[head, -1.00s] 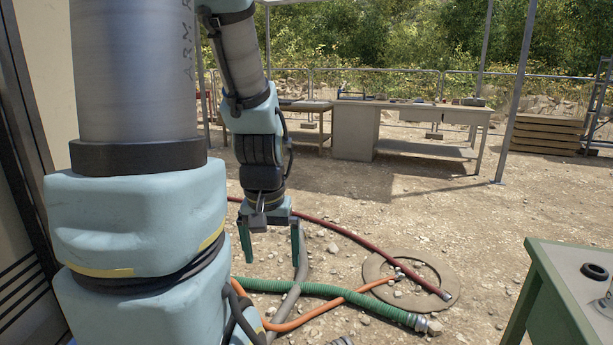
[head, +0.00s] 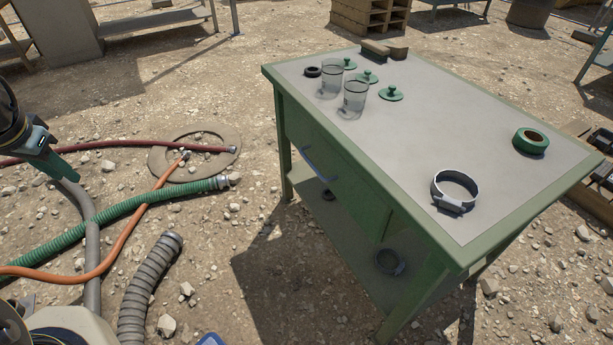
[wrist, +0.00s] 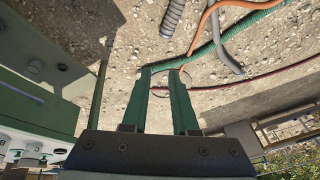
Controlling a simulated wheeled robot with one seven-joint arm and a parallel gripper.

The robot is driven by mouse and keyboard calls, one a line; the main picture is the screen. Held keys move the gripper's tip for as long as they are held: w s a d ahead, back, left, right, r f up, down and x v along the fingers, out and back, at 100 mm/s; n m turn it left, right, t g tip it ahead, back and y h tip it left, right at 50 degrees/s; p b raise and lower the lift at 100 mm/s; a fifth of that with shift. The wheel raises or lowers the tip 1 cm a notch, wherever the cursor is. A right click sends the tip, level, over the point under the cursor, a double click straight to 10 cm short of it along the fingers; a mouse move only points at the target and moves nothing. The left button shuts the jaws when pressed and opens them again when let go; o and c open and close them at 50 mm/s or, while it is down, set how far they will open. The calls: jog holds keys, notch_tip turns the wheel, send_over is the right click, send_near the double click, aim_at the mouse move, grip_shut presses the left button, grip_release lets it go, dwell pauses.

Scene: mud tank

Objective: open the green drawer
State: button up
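The green drawer (head: 340,180) is in the front of a green workbench (head: 400,220), under its top. Its front looks flush with the bench, so it appears shut. A blue bar handle (head: 320,163) runs across it. In the wrist view part of the green bench (wrist: 50,105) fills the left side, with a pale bar there that looks like the handle (wrist: 14,91). My gripper (wrist: 161,73) is open and empty, its two green fingers apart above the ground. In the head view only part of my gripper shows at the left edge, well left of the drawer and not touching it.
A green hose (head: 130,205) and an orange hose (head: 130,242) lie on the ground. Bare gravel separates hoses and bench.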

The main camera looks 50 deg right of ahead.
jog(key=d+f+m+h+b, duration=0.3)
jog(key=d+f+m+b, duration=0.25)
jog(key=d+f, duration=0.4)
jog(key=m+g+h+b, duration=0.4)
jog(key=m+h+b, duration=0.7)
jog(key=m+b, duration=0.8)
send_near(311, 163)
jog(key=m+p, duration=0.2)
jog(key=shift+n+t, duration=0.25)
jog(key=shift+t, duration=0.15)
jog(key=x, duration=0.6)
jog(key=b+x, duration=0.1)
jog(key=x, duration=0.3)
jog(key=shift+s+f, duration=0.2)
jog(key=shift+f, duration=0.1)
grip_shut()
